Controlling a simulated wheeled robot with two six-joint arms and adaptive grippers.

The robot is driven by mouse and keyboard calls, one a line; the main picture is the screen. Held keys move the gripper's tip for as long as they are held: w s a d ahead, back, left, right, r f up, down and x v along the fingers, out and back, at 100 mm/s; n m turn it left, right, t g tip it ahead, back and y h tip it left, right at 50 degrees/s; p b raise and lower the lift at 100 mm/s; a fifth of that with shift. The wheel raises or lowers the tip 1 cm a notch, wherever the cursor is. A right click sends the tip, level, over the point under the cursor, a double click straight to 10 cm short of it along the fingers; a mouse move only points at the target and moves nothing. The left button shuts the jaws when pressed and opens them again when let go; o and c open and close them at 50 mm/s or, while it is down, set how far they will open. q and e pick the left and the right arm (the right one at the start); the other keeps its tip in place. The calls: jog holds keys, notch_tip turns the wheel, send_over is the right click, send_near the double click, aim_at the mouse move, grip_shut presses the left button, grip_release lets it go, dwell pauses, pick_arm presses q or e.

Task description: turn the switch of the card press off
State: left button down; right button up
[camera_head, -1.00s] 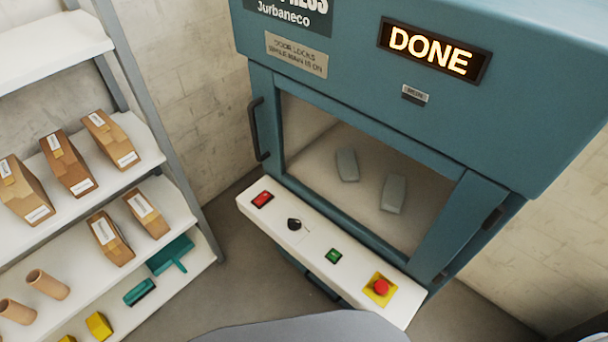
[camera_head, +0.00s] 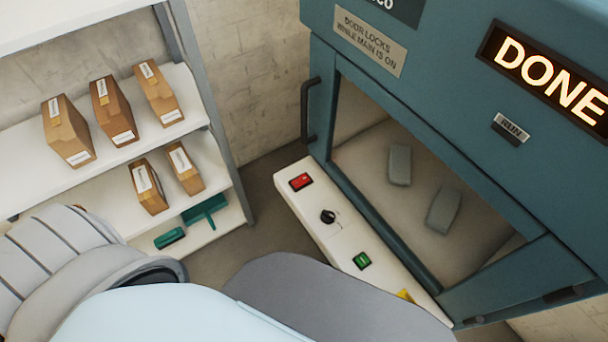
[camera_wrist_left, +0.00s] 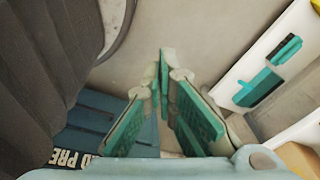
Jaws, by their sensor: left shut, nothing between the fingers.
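The card press (camera_head: 415,125) is a teal cabinet on the right of the head view, with a lit DONE sign (camera_head: 548,75). Its white control ledge (camera_head: 345,238) carries a red rocker switch (camera_head: 301,181), a black rotary knob (camera_head: 328,216) and a green button (camera_head: 362,260). I cannot tell the rocker's position. My left gripper (camera_wrist_left: 172,65) shows in the left wrist view with teal finger pads, shut and empty, above the floor and apart from the ledge controls, which that view does not show. My right gripper is not in view.
The press's windowed door is closed, with a black handle (camera_head: 308,110) and two grey blocks (camera_head: 400,164) behind the glass. A shelf (camera_head: 150,148) with brown packages stands left.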

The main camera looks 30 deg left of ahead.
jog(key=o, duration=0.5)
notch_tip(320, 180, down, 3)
jog(key=b, duration=0.2)
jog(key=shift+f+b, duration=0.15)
jog(key=shift+b, duration=0.2)
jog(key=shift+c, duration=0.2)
pick_arm(q)
jog(key=w+a+r+t+b, duration=0.2)
jog(key=w+a+r, duration=0.15)
jog(key=w, duration=0.55)
jog(key=w+a+r+t+b, duration=0.15)
jog(key=w+a, duration=0.25)
jog(key=w, duration=0.6)
jog(key=w+a+r+t+b, duration=0.1)
jog(key=w+a+r+t, duration=0.2)
jog(key=w, duration=0.6)
jog(key=w+d+r+m+t+h+b, duration=0.1)
jog(key=w+d+r+m+h+b, duration=0.25)
jog(key=w+r, duration=0.8)
jog(key=d+r+m+h+b, duration=0.1)
jog(key=d+r, duration=0.2)
jog(key=r, duration=0.2)
jog(key=s+d+r+m+h, duration=0.1)
jog(key=d+r+h, duration=0.1)
jog(key=r, duration=0.3)
jog(key=shift+s+d+b, duration=0.2)
jog(key=shift+d+b, duration=0.15)
jog(key=shift+d, duration=0.05)
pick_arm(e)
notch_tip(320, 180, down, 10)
